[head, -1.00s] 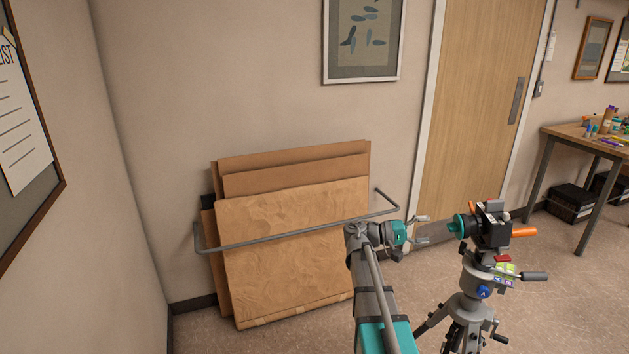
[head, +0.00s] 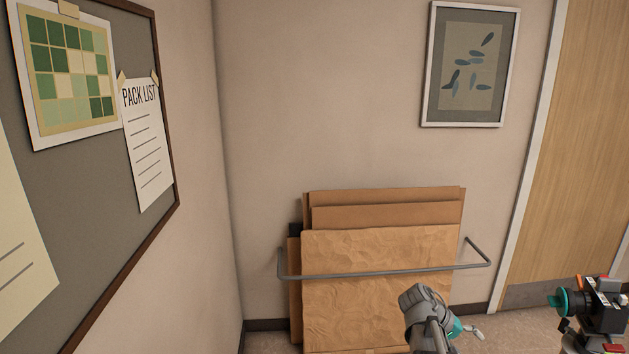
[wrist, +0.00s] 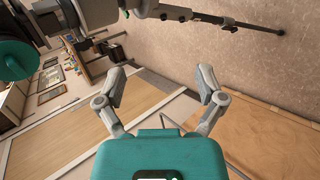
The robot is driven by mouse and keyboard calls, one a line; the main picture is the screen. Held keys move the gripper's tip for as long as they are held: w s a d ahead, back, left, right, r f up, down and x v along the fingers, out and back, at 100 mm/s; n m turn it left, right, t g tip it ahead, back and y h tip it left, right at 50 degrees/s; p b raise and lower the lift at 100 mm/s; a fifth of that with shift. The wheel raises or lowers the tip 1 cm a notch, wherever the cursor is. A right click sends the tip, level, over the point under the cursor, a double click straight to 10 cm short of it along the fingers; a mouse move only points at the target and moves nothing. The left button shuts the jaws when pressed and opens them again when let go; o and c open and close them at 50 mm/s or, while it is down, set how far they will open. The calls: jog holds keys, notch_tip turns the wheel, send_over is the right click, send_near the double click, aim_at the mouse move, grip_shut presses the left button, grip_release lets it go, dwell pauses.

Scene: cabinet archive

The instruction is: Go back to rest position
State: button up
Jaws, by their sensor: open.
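My gripper (wrist: 161,75) is open in the wrist view, with its two grey fingers spread apart and nothing between them. In the head view my gripper (head: 476,333) is small at the bottom, in front of the cardboard sheets, with part of it hidden behind my arm. The arm reaches up from the bottom edge of the head view.
Brown cardboard sheets (head: 380,240) lean on the wall behind a grey rail (head: 350,274). A tripod-mounted black device (head: 600,303) with a teal part stands right of my gripper. A wooden door (head: 575,150) is behind it. A pinboard (head: 90,190) hangs at left.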

jog(key=s+a+f+n+t+y+p, duration=0.1)
jog(key=a+y, duration=0.4)
jog(key=a, duration=0.6)
jog(key=s+a+f+t+y+p, duration=0.1)
jog(key=s+a+f+y+p, duration=0.1)
jog(key=a, duration=0.8)
jog(key=s+y, duration=0.1)
jog(key=y, duration=0.1)
jog(key=shift+s+a+n+y, duration=0.35)
jog(key=shift+s+n+y, duration=0.05)
jog(key=shift+f, duration=0.1)
